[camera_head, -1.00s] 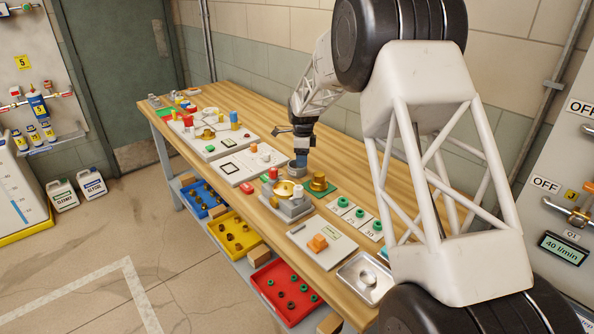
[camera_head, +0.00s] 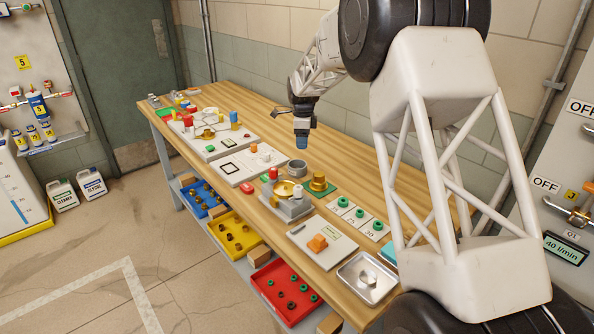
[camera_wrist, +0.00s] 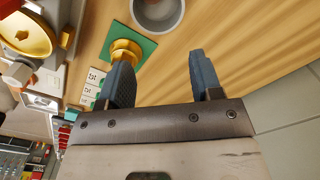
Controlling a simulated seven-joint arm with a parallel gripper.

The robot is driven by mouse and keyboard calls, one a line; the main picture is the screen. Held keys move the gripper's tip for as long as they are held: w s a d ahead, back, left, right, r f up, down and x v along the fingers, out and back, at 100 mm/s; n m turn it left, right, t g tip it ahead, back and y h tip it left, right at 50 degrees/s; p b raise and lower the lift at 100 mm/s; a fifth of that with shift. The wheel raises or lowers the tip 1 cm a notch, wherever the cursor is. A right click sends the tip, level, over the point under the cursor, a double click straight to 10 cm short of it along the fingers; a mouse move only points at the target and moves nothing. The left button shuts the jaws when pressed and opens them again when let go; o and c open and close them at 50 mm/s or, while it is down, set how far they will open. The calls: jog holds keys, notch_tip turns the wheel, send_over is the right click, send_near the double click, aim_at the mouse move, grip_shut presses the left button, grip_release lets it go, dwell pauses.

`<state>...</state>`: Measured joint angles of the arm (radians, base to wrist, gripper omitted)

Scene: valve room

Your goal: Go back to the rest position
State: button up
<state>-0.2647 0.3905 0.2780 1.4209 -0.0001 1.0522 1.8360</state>
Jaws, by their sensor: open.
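A grey round cup (camera_head: 297,169) stands on the bench below and slightly left of the gripper. The cup (camera_wrist: 160,12) also shows at the top of the wrist view, beyond the fingers and clear of them. A gold stepped part (camera_head: 319,184) stands on a green square just right of the cup.
A grey fixture with a gold bowl (camera_head: 284,189) stands in front of the cup. A metal tray (camera_head: 367,278) lies at the bench's near end. Blue, yellow (camera_head: 234,236) and red bins (camera_head: 287,292) sit below the bench. The tiled wall is close behind it.

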dwell(0.4)
jog(key=s+d+r+n, duration=0.3)
jog(key=s+d+r, duration=0.25)
jog(key=s, duration=0.45)
jog(key=s+d+r+n+t, duration=0.1)
jog(key=s+d+r+n, duration=0.2)
jog(key=s+d+r, duration=0.45)
jog(key=s+d+r+n, duration=0.3)
jog(key=s+d, duration=0.1)
jog(key=s, duration=0.8)
jog(key=s+d+f+n, duration=0.1)
jog(key=s+d+n, duration=0.1)
jog(key=s, duration=0.8)
jog(key=s+d+f+n+t, duration=0.1)
jog(key=s+d+f+n, duration=0.1)
jog(key=s, duration=0.9)
jog(key=s+d+f+n, duration=0.1)
jog(key=s+d+n, duration=0.3)
jog(key=s, duration=0.7)
jog(key=shift+f+n+t, duration=0.3)
jog(key=shift+f+n, duration=0.1)
